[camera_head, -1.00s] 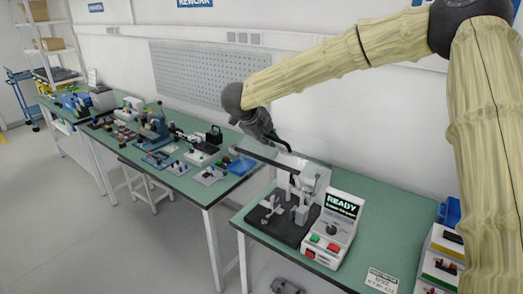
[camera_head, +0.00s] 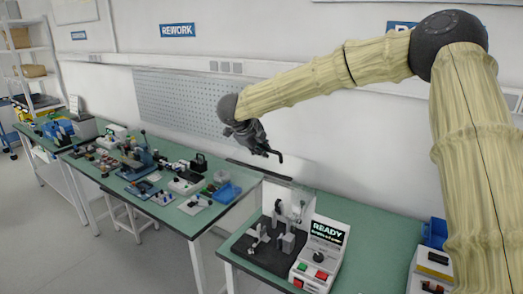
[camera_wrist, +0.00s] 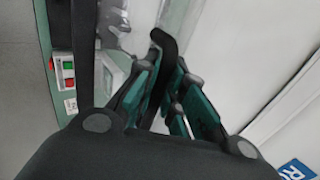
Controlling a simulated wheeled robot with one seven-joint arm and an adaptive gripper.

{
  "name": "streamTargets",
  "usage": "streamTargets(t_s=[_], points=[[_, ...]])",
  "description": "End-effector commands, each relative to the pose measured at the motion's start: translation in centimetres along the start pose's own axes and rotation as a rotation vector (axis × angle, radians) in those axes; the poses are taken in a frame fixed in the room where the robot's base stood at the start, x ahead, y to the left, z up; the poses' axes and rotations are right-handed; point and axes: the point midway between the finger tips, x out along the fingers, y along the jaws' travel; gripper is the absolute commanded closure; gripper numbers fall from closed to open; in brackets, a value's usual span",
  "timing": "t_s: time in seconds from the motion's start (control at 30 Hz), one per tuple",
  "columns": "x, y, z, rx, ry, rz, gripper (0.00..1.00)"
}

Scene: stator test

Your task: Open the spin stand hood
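The spin stand has a dark base (camera_head: 262,252) with light metal fixtures, and a white control box (camera_head: 318,255) with a lit READY display. A clear hood panel (camera_head: 297,190) stands behind the fixtures. It is hard to make out, and I cannot tell its exact angle. My gripper (camera_head: 272,153) is above and slightly left of the panel, apart from it in the head view. A dark curved piece extends from it. In the wrist view my gripper (camera_wrist: 168,58) shows green-padded fingers close together, with the dark curved piece between or beside them. I cannot tell whether it is gripped.
Red and green buttons (camera_wrist: 68,72) on the control box show at left in the wrist view. A long bench (camera_head: 160,172) at left carries tools and small parts. A blue bin (camera_head: 434,233) stands at right. The wall is close behind the bench.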

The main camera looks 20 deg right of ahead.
Motion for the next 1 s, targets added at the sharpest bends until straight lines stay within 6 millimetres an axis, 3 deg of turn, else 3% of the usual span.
streamTargets(t_s=[0.03,0.13,0.57,1.0], points=[[0.0,0.0,0.0,-0.002,-0.001,0.000,0.82],[0.0,0.0,0.0,-0.002,0.000,0.000,0.66],[-0.7,0.0,-0.1,0.000,0.000,0.000,0.66],[-8.1,0.0,0.0,0.000,-0.002,-0.002,0.66]])
